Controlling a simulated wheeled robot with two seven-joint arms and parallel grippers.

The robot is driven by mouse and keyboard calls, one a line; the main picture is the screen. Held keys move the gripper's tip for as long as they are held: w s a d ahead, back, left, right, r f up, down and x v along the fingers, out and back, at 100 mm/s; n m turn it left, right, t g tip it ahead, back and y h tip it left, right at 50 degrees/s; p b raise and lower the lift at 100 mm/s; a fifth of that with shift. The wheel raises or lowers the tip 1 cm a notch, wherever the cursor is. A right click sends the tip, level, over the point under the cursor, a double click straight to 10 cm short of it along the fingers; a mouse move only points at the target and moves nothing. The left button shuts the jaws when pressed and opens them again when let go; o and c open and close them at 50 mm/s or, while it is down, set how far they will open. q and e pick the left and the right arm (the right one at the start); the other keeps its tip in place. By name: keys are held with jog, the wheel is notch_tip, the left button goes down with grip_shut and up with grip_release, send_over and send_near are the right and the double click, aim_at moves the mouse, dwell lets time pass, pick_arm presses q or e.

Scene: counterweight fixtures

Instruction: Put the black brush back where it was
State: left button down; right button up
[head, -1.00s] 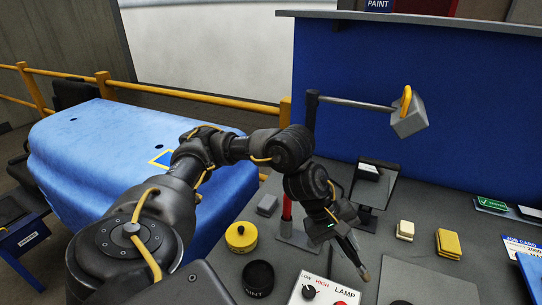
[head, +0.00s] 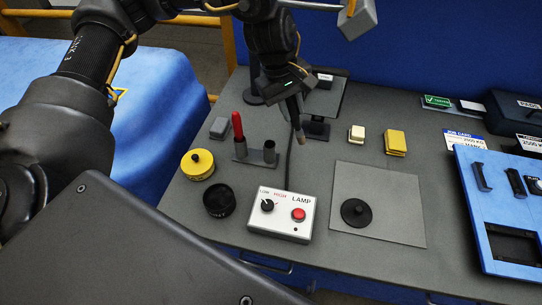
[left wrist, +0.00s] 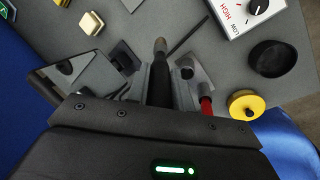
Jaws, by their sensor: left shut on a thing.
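The black brush (head: 295,108), with a tan tip, hangs tip down from my left gripper (head: 290,93), which is shut on it. It also shows in the left wrist view (left wrist: 160,75), between the fingers. A grey holder (head: 241,154) stands on the bench to the left of the brush. One of its tubes has a red brush or handle (head: 238,126) upright in it; the other tube (head: 269,150) looks empty. The brush tip is apart from the holder, to the right and farther back in the head view. My right gripper is not in view.
A lamp control box (head: 282,216), a black round dish (head: 219,201) and a yellow tin (head: 197,164) are in front of the holder. A mirror on a stand (head: 326,101) is close behind the brush. A grey mat (head: 395,207) lies to the right.

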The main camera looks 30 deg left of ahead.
pick_arm(q)
jog(key=a+n+g+y, duration=0.1)
jog(key=a+n+y, duration=0.2)
jog(key=a+n, duration=0.15)
notch_tip(320, 180, down, 10)
jog(key=p, duration=0.2)
jog(key=shift+s+a+f+g+p, duration=0.2)
jog(key=shift+s+a+g+p, duration=0.1)
jog(key=shift+a, duration=0.15)
